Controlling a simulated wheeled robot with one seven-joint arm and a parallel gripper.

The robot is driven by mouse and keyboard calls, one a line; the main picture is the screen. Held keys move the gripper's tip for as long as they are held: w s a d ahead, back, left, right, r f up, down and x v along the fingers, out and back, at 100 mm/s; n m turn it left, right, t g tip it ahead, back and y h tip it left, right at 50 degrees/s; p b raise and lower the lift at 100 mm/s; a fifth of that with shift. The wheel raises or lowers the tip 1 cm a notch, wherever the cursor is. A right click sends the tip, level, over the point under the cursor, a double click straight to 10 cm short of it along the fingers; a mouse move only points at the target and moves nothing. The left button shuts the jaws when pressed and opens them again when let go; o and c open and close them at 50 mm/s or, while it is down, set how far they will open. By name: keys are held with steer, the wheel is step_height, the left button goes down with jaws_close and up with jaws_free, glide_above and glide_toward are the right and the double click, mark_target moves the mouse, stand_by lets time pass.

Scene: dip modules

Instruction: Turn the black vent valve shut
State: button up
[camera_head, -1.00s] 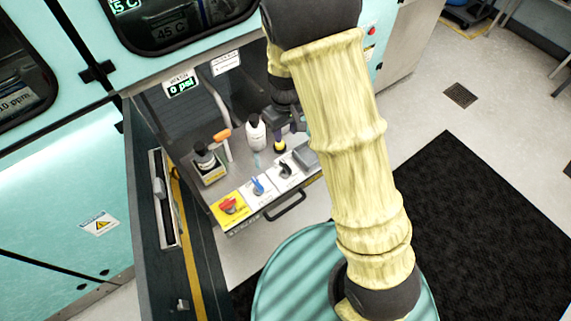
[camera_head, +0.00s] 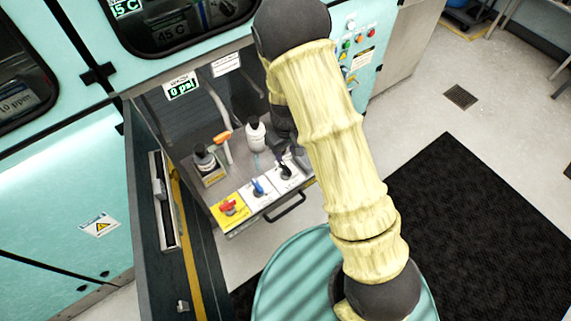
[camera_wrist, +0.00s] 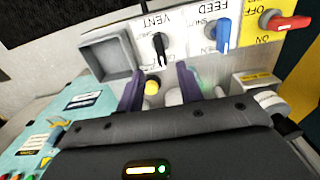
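The black vent valve handle (camera_wrist: 160,47) is on a white panel marked VENT, upside down in the wrist view. Its handle runs nearly up and down in that picture, with its lower end by lettering that looks like OPEN. In the head view the valve (camera_head: 286,172) is at the right end of the valve row, close under my gripper (camera_head: 286,158). In the wrist view my gripper (camera_wrist: 158,72) is open, its two purple fingers wide apart. The handle shows between and just beyond the fingertips. I see no contact.
The blue FEED valve (camera_wrist: 223,35) and the red valve (camera_wrist: 290,23) sit beside it. A square grey recess (camera_wrist: 107,55) is on the other side. A white bottle (camera_head: 256,134), an orange-handled part (camera_head: 222,137) and a dark-capped bottle (camera_head: 203,158) stand behind the row.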

mark_target(286, 166)
step_height(286, 166, down, 8)
steer(key=shift+f, duration=0.2)
steer(key=shift+w, duration=0.1)
jaws_close()
